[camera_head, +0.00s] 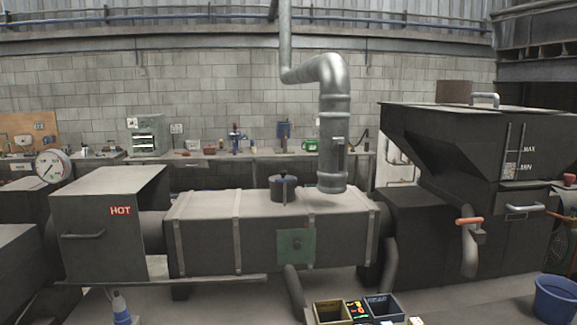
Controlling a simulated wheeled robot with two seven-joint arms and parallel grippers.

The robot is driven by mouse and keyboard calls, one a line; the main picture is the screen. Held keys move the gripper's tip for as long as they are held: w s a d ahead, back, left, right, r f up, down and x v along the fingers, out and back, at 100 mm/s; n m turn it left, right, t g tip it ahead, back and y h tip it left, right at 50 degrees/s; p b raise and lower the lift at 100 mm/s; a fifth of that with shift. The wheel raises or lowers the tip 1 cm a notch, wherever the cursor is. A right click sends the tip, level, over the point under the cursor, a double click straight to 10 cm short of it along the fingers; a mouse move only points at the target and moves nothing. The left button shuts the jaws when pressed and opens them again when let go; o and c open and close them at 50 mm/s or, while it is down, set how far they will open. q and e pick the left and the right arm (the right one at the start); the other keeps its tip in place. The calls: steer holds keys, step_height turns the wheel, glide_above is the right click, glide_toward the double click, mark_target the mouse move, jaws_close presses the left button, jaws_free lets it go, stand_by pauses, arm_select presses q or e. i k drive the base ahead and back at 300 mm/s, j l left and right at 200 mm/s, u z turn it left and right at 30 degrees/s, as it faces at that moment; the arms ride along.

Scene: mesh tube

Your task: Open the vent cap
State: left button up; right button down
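A small dark cylinder with a lid and a knob (284,188), which looks like the vent cap, stands upright on top of the long dark horizontal barrel (205,232). Its lid appears to be on. A silver vent pipe (333,130) hangs down just right of it, its lower end close above the barrel top. Neither of my grippers shows in the head view.
A box marked HOT (98,238) with a gauge (54,166) stands left. A large dark hopper (455,150) and an orange-handled lever (469,222) stand right. Small bins (333,312), a spray bottle (121,308) and a blue bucket (556,298) are in front.

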mark_target(283, 174)
steer(key=i+j+z, duration=0.15)
steer(key=i+z, duration=0.15)
steer(key=i, duration=0.2)
steer(key=i+j+z, duration=0.3)
steer(key=i, duration=0.2)
